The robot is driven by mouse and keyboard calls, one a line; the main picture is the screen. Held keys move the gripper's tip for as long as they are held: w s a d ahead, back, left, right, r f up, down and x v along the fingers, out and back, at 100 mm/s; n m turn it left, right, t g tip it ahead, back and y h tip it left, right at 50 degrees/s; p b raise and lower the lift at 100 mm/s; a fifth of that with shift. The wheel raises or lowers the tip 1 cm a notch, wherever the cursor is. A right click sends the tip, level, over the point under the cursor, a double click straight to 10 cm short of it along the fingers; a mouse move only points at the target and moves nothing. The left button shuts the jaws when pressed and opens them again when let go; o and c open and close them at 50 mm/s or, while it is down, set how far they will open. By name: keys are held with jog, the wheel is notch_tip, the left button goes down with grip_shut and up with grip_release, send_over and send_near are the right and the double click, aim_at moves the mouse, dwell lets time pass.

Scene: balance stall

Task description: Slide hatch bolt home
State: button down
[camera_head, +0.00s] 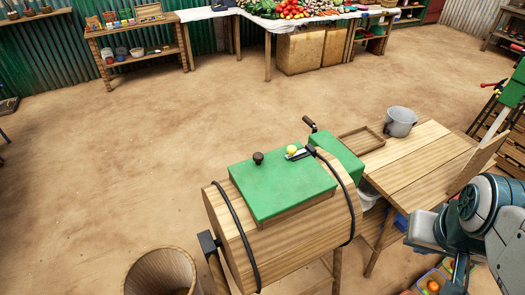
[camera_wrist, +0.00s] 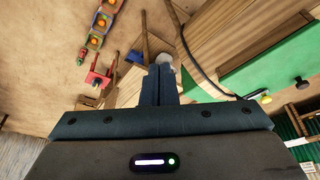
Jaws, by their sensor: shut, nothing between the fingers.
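The hatch (camera_head: 283,188) is a green lid on a wooden barrel, with a dark knob (camera_head: 258,158) on it. The bolt (camera_head: 292,150) shows as a yellow ball handle with a pale metal piece at the hatch's far right edge. A black fitting lies just right of it; whether the bolt sits inside it is too small to tell. In the wrist view the hatch (camera_wrist: 285,72) and the yellow bolt handle (camera_wrist: 266,98) are at the right. My gripper (camera_wrist: 160,72) is shut and empty, well away from the bolt and touching nothing that I can see.
A wooden bench (camera_head: 425,158) with a tray (camera_head: 361,140) and a grey pot (camera_head: 400,121) stands to the right. An open wooden tub (camera_head: 163,272) stands front left. Open floor lies behind.

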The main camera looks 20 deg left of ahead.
jog(key=w+f+n+h+b, duration=0.4)
jog(key=f+n+b, duration=0.15)
jog(key=n, duration=0.35)
jog(key=n+t+y+b, duration=0.6)
jog(key=n+t+b, duration=0.45)
jog(key=n, duration=1.75)
send_near(291, 152)
jog(key=w+f+p, duration=0.1)
jog(key=w, duration=0.1)
jog(key=w+t+p, duration=0.1)
jog(key=w, duration=0.1)
jog(key=w+a+f+t+p, duration=0.1)
jog(key=w, duration=0.1)
jog(key=shift+w+f, duration=0.1)
jog(key=shift+f, duration=0.25)
